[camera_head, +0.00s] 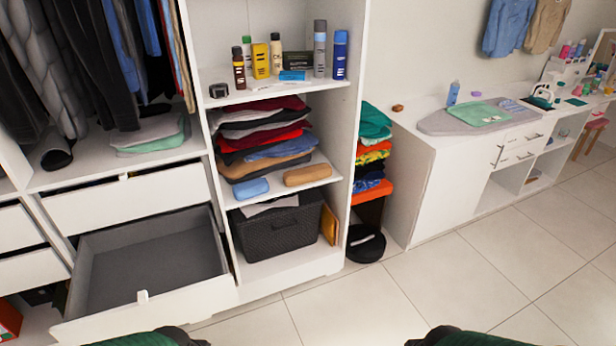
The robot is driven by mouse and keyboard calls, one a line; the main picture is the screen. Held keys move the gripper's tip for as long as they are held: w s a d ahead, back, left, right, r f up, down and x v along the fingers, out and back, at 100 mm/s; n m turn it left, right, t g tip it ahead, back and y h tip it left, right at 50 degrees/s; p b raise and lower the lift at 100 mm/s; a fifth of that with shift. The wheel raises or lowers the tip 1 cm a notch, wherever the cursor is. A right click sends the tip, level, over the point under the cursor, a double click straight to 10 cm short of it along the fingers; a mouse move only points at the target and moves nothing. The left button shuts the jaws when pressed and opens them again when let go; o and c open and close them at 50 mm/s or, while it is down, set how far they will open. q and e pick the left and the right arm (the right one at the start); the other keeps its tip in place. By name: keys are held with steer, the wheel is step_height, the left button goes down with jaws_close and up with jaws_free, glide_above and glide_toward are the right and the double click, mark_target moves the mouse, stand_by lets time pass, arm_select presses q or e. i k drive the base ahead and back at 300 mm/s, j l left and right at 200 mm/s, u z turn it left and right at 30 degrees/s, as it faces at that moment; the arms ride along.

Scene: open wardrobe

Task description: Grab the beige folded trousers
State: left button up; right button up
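A tan-beige folded garment (266,165) lies low in the stack of folded clothes on the middle shelf of the open white wardrobe. Blue folded cloth lies on top of it, and dark cloth lies under it. Only its front folded edge shows. A separate tan rolled or folded item (307,174) lies at the front right of the same shelf; I cannot tell what it is. Green and dark parts of mine show at the bottom edge, left and right of centre. Neither gripper is in view.
A small blue item (250,188) lies at the shelf's front left. Bottles (319,48) and boxes stand on the shelf above. A dark basket (278,229) sits below. An open drawer (150,262) juts out at left. Tiled floor (400,300) is clear at right.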

mark_target(300, 176)
steer(key=i+l+u, duration=0.1)
steer(key=i, duration=0.45)
steer(key=i+l+u, duration=0.1)
steer(key=i+l, duration=0.2)
steer(key=i, duration=0.2)
steer(key=i+l, duration=0.25)
steer(key=i, duration=0.3)
steer(key=i+l+u, duration=0.15)
steer(key=i, duration=0.35)
steer(key=i+l, duration=0.1)
steer(key=i, duration=0.2)
steer(key=i+l, duration=0.15)
steer(key=i, duration=0.15)
steer(key=u, duration=0.05)
